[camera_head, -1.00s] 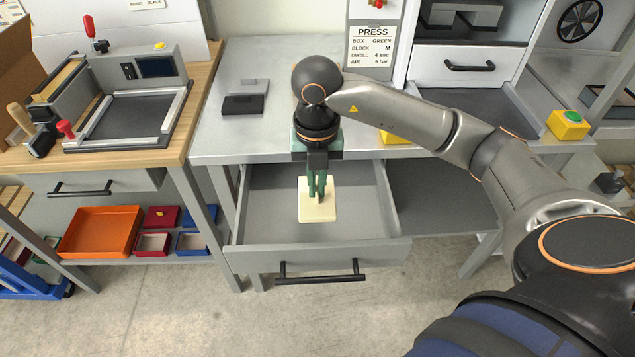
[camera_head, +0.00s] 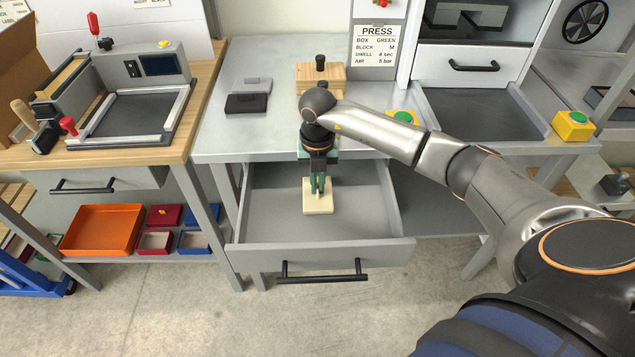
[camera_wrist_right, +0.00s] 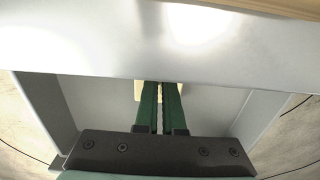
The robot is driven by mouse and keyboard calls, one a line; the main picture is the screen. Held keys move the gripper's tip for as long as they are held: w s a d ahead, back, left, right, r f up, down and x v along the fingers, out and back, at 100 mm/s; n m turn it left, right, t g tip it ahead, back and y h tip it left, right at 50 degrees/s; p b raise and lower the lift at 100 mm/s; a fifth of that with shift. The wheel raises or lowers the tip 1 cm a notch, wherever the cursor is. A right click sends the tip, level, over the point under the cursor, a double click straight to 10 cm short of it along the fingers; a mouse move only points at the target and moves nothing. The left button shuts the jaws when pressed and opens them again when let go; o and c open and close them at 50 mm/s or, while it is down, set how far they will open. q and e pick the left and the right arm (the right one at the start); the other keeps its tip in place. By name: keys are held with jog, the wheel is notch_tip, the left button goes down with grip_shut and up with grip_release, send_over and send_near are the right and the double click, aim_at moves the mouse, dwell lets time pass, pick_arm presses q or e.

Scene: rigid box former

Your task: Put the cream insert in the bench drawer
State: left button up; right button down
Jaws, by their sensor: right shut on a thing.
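The cream insert (camera_head: 318,201) is a small flat pale piece inside the open bench drawer (camera_head: 280,231), near the middle of its floor. My right gripper (camera_head: 319,191) points straight down into the drawer and is shut on the insert. In the right wrist view the green fingers (camera_wrist_right: 160,108) are close together, with a little of the cream insert (camera_wrist_right: 138,91) showing behind them. I cannot tell whether the insert touches the drawer floor. My left gripper is not in view.
The metal bench top (camera_head: 225,142) overhangs the back of the drawer. A yellow box with a green button (camera_head: 573,126) is at the right. The drawer floor around the insert is clear.

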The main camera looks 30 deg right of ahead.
jog(key=shift+f, duration=0.2)
jog(key=c, duration=1)
grip_release()
notch_tip(320, 180, up, 12)
jog(key=shift+r, duration=0.25)
